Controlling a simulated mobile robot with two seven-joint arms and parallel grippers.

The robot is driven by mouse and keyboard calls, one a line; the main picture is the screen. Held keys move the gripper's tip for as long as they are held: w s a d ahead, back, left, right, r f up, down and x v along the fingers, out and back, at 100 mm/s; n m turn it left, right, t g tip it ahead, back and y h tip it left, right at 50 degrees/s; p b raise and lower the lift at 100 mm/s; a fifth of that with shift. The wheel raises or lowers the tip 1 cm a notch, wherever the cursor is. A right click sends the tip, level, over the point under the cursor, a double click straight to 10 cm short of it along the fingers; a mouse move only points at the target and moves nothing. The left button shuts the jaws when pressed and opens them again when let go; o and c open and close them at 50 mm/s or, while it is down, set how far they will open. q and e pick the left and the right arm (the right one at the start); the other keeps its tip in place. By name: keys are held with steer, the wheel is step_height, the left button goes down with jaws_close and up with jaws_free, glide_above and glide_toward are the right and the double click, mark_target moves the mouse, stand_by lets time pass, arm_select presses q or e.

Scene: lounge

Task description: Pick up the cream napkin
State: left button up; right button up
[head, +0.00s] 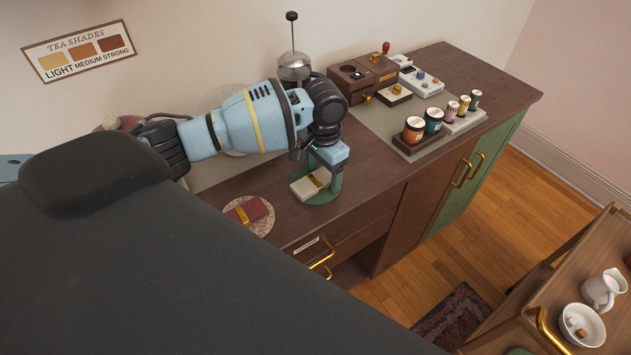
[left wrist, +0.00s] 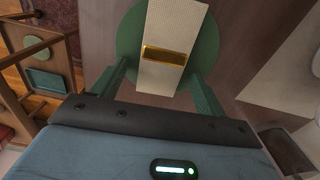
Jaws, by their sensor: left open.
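The cream napkin (head: 304,188), folded with a gold band, lies on a round green coaster (head: 323,200) on the sideboard. My left gripper (head: 323,178) is right over it, pointing down and partly covering it. In the left wrist view the napkin (left wrist: 174,22) runs between the two green fingers of the left gripper (left wrist: 157,72), which are open on either side of it. The green coaster (left wrist: 206,40) shows beneath it there. I cannot tell whether the fingers touch the napkin. My right gripper is not in view.
A dark red napkin (head: 248,211) lies on a round mat to the left. A jar rack (head: 418,151), brown box (head: 364,75) and glass press (head: 294,66) stand farther back. A drawer below has a brass handle (head: 322,259). A trolley (head: 545,295) stands right.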

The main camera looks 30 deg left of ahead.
mark_target(324, 178)
arm_select(q)
steer(key=c, duration=1.1)
steer(key=shift+o, duration=0.2)
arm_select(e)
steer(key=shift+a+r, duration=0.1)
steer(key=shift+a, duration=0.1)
